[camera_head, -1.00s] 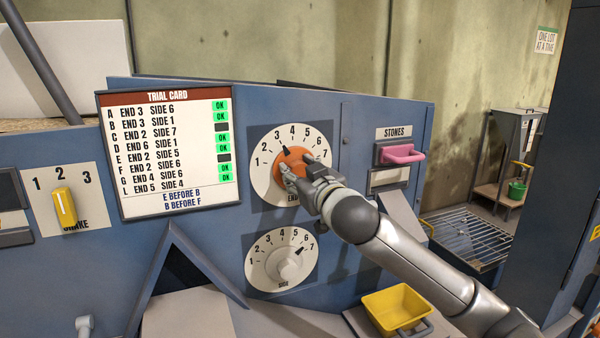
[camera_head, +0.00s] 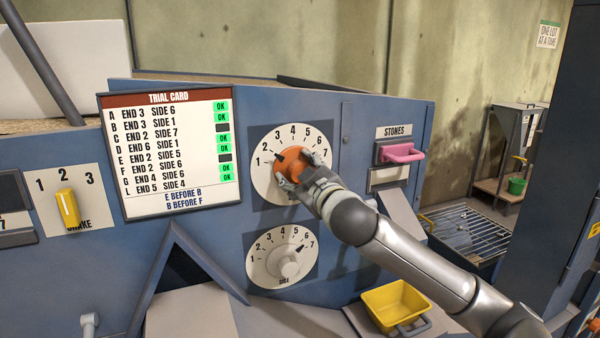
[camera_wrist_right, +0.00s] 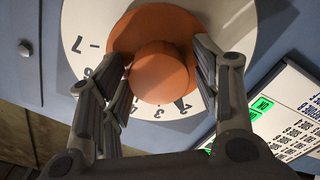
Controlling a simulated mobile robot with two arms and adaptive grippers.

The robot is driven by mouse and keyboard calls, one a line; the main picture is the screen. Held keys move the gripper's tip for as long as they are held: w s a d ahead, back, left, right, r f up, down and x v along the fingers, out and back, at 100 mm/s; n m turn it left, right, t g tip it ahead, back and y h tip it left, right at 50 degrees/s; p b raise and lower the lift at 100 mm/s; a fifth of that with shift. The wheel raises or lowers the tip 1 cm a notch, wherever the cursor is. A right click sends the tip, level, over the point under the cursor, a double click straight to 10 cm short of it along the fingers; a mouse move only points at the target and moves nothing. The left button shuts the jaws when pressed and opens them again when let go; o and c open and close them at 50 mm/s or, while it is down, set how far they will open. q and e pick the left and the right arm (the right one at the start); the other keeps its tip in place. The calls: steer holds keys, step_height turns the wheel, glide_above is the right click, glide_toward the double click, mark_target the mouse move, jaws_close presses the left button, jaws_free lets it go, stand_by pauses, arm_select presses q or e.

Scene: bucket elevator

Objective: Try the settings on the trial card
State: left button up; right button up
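The trial card (camera_head: 167,155) hangs on the blue machine, listing END and SIDE settings; its C and F boxes are dark, the other rows show OK. Below them it reads "E before B" and "B before F". My right gripper (camera_head: 286,172) is closed around the orange END knob (camera_head: 293,160). In the right wrist view its fingers (camera_wrist_right: 160,80) flank the knob (camera_wrist_right: 160,72). The END pointer sits near 2. The SIDE dial (camera_head: 272,268) is free, its pointer at 6 or 7, I cannot tell which. My left gripper is out of view.
The yellow shake switch (camera_head: 67,208) points at 2. A pink STONES handle (camera_head: 402,152) is right of the dials. A yellow bin (camera_head: 396,305) is below my right arm. A wire rack (camera_head: 465,232) and green bucket (camera_head: 517,187) are further right.

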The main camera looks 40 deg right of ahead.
mark_target(290, 269)
steer(key=v, duration=0.7)
steer(key=shift+s, duration=0.25)
steer(key=shift+a, duration=0.1)
stand_by(1.7)
steer(key=s+a+f+m+b, duration=0.15)
steer(key=f+m+b, duration=0.3)
steer(key=f, duration=0.85)
steer(key=s+a+f+m+b, duration=0.1)
steer(key=a+f+m+b, duration=0.3)
steer(key=f, duration=0.8)
steer(key=shift+m, duration=0.65)
steer(key=p+x, duration=0.1)
steer(key=x, duration=0.2)
steer(key=d+p+x, duration=0.1)
steer(key=x, duration=0.3)
steer(key=d+p+x, duration=0.1)
steer(key=x, duration=0.2)
steer(key=shift+f, duration=0.3)
steer(key=shift+c, duration=0.2)
